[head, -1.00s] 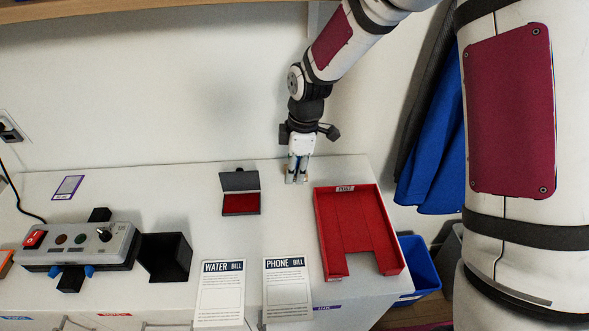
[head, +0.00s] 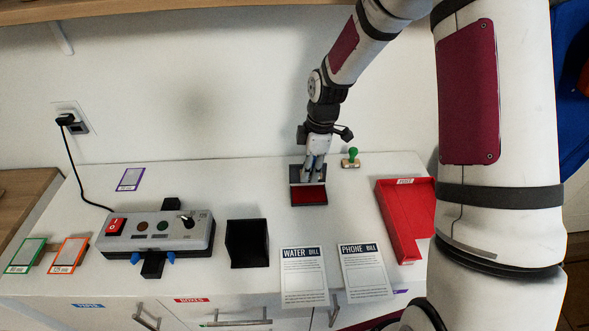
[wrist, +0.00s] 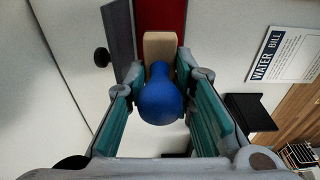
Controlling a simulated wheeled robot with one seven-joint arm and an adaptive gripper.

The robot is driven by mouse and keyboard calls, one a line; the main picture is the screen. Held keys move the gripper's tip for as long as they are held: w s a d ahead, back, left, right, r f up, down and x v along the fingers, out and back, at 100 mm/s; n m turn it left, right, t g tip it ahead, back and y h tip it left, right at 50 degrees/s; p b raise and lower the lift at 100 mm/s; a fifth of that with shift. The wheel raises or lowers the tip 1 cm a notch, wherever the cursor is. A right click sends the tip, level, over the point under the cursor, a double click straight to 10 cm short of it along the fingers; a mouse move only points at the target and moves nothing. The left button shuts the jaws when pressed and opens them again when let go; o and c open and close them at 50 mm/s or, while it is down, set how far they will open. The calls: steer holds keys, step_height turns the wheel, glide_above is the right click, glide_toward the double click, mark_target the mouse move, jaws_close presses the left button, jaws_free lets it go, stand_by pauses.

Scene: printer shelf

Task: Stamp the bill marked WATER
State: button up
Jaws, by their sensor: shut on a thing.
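The WATER bill (head: 303,277) lies on the cabinet top near its front edge, printed side up, with an empty box in its lower part. It also shows at the right of the wrist view (wrist: 290,55). My gripper (head: 313,178) is at the open ink pad (head: 308,196), by its dark lid. In the wrist view it is shut on a stamp with a blue knob (wrist: 162,98) and a wooden block (wrist: 159,46). The block overlaps the red pad (wrist: 160,16); I cannot tell whether they touch. The head view does not show the held stamp clearly.
The PHONE bill (head: 364,272) lies right of the WATER bill. A green-handled stamp (head: 351,158) stands behind. A red tray (head: 397,232) is at the right. A black bin (head: 247,243) and a grey switch box (head: 158,234) are at the left.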

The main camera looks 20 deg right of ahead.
mark_target(306, 194)
steer(key=shift+a+f+b, duration=0.15)
steer(key=shift+f+b, duration=0.15)
steer(key=shift+f, duration=0.25)
step_height(306, 194, down, 3)
steer(key=shift+w+a+r+b, duration=0.1)
steer(key=shift+r+b, duration=0.1)
steer(key=shift+b, duration=0.55)
steer(key=shift+f+b, duration=0.6)
steer(key=shift+f, duration=0.5)
steer(key=shift+f, duration=0.55)
stand_by(0.4)
steer(key=shift+r+p, duration=1.8)
steer(key=shift+r, duration=1.75)
